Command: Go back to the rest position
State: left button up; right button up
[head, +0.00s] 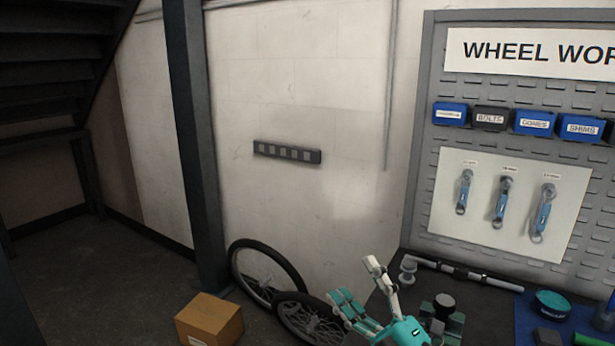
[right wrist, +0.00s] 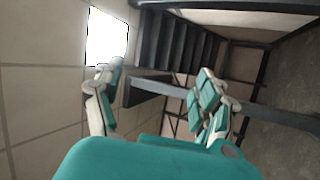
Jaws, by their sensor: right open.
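My right gripper (head: 358,285) is at the lower middle of the head view, with teal and pale grey fingers spread apart and pointing up. It is open and nothing is between its fingers. In the right wrist view the same gripper (right wrist: 160,92) shows both fingers well apart, with the dark stairs and wall beyond them. In the head view it appears in front of a bicycle wheel and beside the left end of the dark workbench (head: 385,300). My left gripper is not in view.
Two wheels (head: 262,252) lean near the wall, with a cardboard box (head: 210,322) on the floor. A dark post (head: 194,140) stands behind. A pegboard (head: 428,150) with blue bins and hanging tools rises over the bench, which holds an axle (head: 460,272) and small parts. The left floor is clear.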

jog(key=s+d+f+m+g+h, duration=0.3)
jog(key=d+f+m+h, duration=0.4)
jog(key=f, duration=0.3)
jog(key=s+d+f+m+g+h, duration=0.2)
jog(key=d+f+m+h, duration=0.3)
jog(key=f+m+h, duration=0.35)
jog(key=s+f+m+g+y, duration=0.1)
jog(key=s+f+m+g, duration=0.1)
jog(key=s+f+g, duration=0.65)
jog(key=s+f+m+g+y, duration=0.2)
jog(key=s+f, duration=0.4)
jog(key=s, duration=0.8)
notch_tip(320, 180, down, 26)
jog(key=r+g, duration=0.1)
jog(key=s+d+f+g, duration=0.1)
jog(key=s+d+f, duration=0.2)
jog(key=s+f, duration=1.4)
jog(key=shift+d+h, duration=0.15)
jog(key=shift+h, duration=0.2)
